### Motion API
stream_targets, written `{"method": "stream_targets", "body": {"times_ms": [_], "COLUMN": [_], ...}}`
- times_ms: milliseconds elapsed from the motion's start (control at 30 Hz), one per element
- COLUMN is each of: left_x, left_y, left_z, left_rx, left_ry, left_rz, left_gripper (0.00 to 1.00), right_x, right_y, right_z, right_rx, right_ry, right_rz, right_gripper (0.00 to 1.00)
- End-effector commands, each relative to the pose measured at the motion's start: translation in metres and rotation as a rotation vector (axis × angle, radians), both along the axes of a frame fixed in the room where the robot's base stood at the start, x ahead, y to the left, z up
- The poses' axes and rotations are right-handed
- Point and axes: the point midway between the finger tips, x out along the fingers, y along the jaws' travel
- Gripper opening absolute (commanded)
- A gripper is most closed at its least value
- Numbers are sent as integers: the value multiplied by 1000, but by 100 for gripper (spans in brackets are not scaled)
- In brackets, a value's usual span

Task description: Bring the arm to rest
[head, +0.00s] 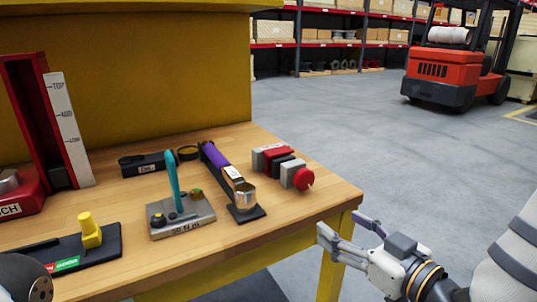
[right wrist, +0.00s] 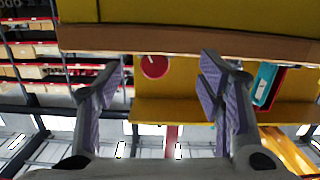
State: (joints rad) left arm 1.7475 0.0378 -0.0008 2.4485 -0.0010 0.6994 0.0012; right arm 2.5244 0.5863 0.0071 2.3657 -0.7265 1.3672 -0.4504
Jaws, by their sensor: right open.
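My right gripper (head: 342,228) is open and empty, off the right front corner of the workbench and apart from it. In the right wrist view its two fingers (right wrist: 162,82) stand wide apart with nothing between them. On the bench (head: 130,272) stands a metal box with an upright teal lever (head: 173,182). A red push button (head: 303,179) on grey and red blocks lies near the right edge. My left gripper is not in view.
A red frame with a white scale (head: 68,130) stands at the left. A yellow panel (head: 150,70) backs the bench. Open floor (head: 380,140) lies to the right, with a red forklift (head: 440,70) and shelves behind.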

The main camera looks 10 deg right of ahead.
Motion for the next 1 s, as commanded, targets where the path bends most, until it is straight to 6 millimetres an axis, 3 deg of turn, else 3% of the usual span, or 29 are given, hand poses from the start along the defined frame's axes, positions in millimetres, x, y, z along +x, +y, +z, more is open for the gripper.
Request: {"method": "stream_targets", "body": {"times_ms": [67,100,167,200,267,300,400,500,600,700,1000], "left_x": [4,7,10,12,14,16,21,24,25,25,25], "left_y": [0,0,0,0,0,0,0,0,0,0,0], "left_z": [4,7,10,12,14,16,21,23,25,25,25], "left_rx": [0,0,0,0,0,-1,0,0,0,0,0], "left_ry": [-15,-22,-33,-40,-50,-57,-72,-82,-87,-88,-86], "left_rz": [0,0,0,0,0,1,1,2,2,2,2], "left_gripper": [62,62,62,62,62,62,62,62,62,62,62], "right_x": [-23,-42,-79,-107,-155,-189,-273,-340,-380,-396,-396], "right_y": [8,11,13,13,12,10,2,-6,-11,-13,-13], "right_z": [-54,-88,-137,-166,-202,-222,-254,-265,-266,-266,-266], "right_rx": [-17,-26,-42,-55,-76,-93,-141,-189,-223,-236,-236], "right_ry": [206,342,549,683,882,1009,1292,1499,1619,1664,1666], "right_rz": [4,-2,-20,-37,-72,-99,-178,-256,-310,-335,-336], "right_gripper": [62,62,62,62,62,62,62,62,62,62,62]}}
